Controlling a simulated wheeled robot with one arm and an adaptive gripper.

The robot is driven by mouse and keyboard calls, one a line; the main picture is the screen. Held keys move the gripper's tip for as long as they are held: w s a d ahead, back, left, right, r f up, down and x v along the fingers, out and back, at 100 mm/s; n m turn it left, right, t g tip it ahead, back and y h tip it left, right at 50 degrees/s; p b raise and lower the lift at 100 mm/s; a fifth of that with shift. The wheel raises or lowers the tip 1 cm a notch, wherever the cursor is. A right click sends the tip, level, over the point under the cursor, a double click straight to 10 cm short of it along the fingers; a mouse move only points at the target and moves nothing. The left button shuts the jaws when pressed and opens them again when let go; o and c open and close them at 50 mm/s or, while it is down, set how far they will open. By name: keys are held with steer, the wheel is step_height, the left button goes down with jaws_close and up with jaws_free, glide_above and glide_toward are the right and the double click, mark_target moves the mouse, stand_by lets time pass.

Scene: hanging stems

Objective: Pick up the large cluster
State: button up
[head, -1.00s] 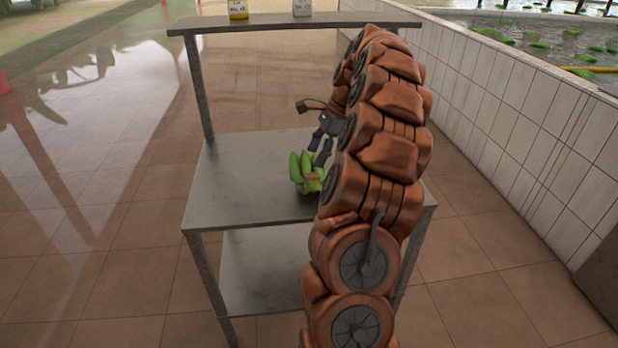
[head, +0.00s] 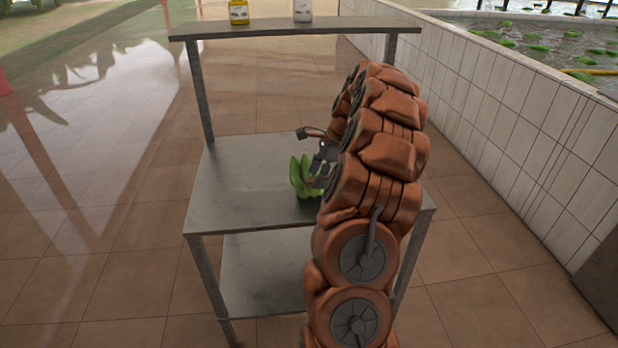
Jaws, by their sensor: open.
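The large cluster (head: 301,178) is a bunch of green bananas on the middle shelf of a grey metal rack. Its right side is partly hidden by my gripper and arm. My gripper (head: 318,172) is open and sits low at the right side of the cluster, overlapping it in the picture. Whether the fingers touch the fruit cannot be told.
The grey rack's middle shelf (head: 240,175) is bare to the left of the cluster. A yellow-labelled bottle (head: 238,12) and a white bottle (head: 302,11) stand on the narrow top shelf (head: 270,29). A white tiled wall (head: 500,110) runs along the right.

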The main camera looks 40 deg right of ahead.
steer(key=shift+w+a+f, duration=0.15)
steer(key=shift+a+f, duration=0.1)
steer(key=shift+f, duration=0.35)
jaws_close()
